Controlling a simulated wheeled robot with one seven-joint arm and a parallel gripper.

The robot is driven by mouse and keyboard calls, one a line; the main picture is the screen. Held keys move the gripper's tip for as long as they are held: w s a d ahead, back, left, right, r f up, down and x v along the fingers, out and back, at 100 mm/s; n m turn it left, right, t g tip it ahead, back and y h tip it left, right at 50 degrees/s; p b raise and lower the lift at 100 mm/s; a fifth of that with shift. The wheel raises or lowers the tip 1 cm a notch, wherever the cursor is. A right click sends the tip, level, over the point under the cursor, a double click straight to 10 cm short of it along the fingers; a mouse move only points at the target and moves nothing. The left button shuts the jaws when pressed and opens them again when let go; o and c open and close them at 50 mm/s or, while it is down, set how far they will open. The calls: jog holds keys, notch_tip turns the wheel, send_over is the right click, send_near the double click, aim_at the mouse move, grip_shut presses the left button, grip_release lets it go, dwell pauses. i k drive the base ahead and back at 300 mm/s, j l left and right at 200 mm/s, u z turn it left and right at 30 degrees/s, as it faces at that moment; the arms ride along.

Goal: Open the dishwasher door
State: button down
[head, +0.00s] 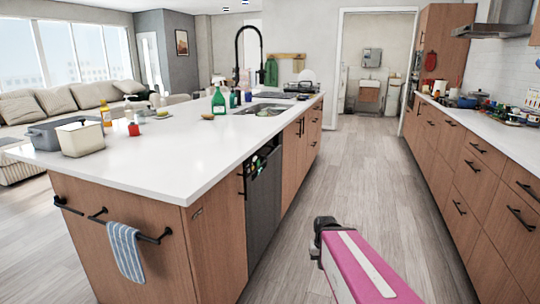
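The dishwasher (264,205) is a dark grey front panel set in the long side of the wooden island. Its door stands upright or nearly so. Small green and dark shapes show in a dark strip along its top edge; I cannot tell whether there is a gap there. My pink and white arm reaches in from the bottom, to the right of the dishwasher over the aisle. The dark end of the arm, my gripper (318,238), is apart from the door. Its fingers cannot be made out.
The island's white countertop (180,160) overhangs the dishwasher and carries a grey bin, bottles and a sink. A black rail with a striped towel (126,250) is on the island's near end. Wooden drawers (480,180) line the right. The aisle floor (360,165) between is clear.

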aim_at(262, 207)
jog(key=i+l+u, duration=0.15)
jog(key=u, duration=0.6)
jog(key=i+l+u, duration=0.2)
jog(key=l, duration=0.25)
jog(key=i+l+u, duration=0.2)
jog(key=l, duration=0.3)
jog(key=l+u, duration=0.2)
jog(key=l, duration=0.7)
